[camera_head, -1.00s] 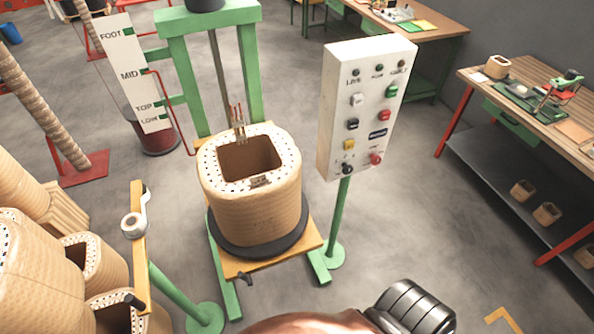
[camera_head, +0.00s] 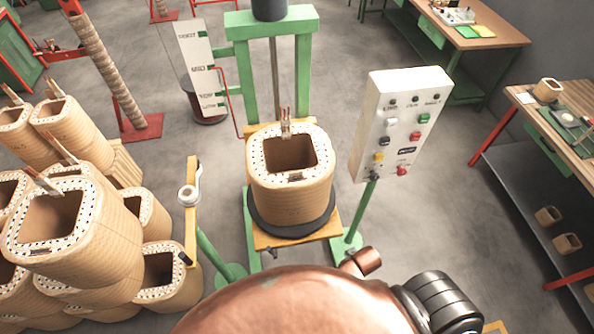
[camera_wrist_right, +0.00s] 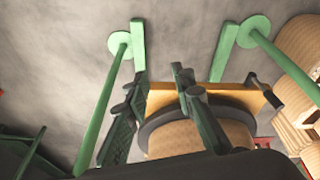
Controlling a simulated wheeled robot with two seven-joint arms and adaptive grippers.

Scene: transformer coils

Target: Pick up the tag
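A small dark plate (camera_head: 294,177), possibly the tag, lies on the front rim of the tan square coil (camera_head: 288,200) on the stand; I cannot make out any writing. In the right wrist view my right gripper (camera_wrist_right: 157,80) has its two dark fingers spread apart with nothing clearly between them. The coil (camera_wrist_right: 195,136) and its yellow base board (camera_wrist_right: 165,98) show beyond the fingers. I cannot tell the distance to them. My right gripper does not show in the head view. My left gripper is in neither view.
A control box (camera_head: 402,125) on a green post stands right of the coil. A yellow post with a tape roll (camera_head: 188,195) stands left of it. Stacked coils (camera_head: 90,235) fill the left. A workbench (camera_head: 530,98) is at right. Grey floor lies between.

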